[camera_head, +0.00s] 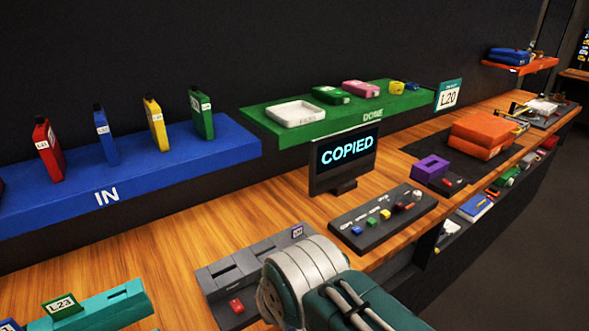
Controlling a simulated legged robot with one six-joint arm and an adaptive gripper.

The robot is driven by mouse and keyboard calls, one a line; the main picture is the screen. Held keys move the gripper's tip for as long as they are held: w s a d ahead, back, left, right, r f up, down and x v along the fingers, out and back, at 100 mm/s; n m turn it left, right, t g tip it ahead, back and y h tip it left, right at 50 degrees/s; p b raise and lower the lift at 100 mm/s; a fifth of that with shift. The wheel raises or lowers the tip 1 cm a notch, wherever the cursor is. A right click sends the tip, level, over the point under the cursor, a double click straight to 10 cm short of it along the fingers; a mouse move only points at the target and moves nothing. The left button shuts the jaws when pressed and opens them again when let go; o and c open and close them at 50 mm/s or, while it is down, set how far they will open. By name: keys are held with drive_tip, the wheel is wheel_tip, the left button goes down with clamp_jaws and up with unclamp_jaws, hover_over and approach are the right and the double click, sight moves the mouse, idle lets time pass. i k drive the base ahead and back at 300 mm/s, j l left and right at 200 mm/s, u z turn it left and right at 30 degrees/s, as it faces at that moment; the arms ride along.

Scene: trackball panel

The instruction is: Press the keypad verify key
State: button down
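The keypad (372,232) is a dark sloped panel on the wooden bench. It carries a row of small coloured keys, including a blue key (356,230), a green key (373,222) and a yellow key (385,214), with red, orange and white parts further right. Small labels run along it, but I cannot read which key is verify. A monitor (347,158) behind it reads "COPIED". My arm's grey and teal links rise at the bottom centre, in front of the keypad's lower left. My gripper is not visible.
A grey slotted unit (211,270) with a red button sits left of my arm. A blue IN shelf (200,165) and a green DONE shelf (400,104) run behind. A purple block (431,167) and orange boxes (482,135) stand to the right. Bare wood lies left of the keypad.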

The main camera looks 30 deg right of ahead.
sight(371, 222)
drive_tip(key=k+z, duration=0.15)
drive_tip(key=z, duration=0.3)
drive_tip(key=k+z, duration=0.2)
drive_tip(key=z, duration=0.3)
drive_tip(key=k+z, duration=0.15)
drive_tip(key=z, duration=0.3)
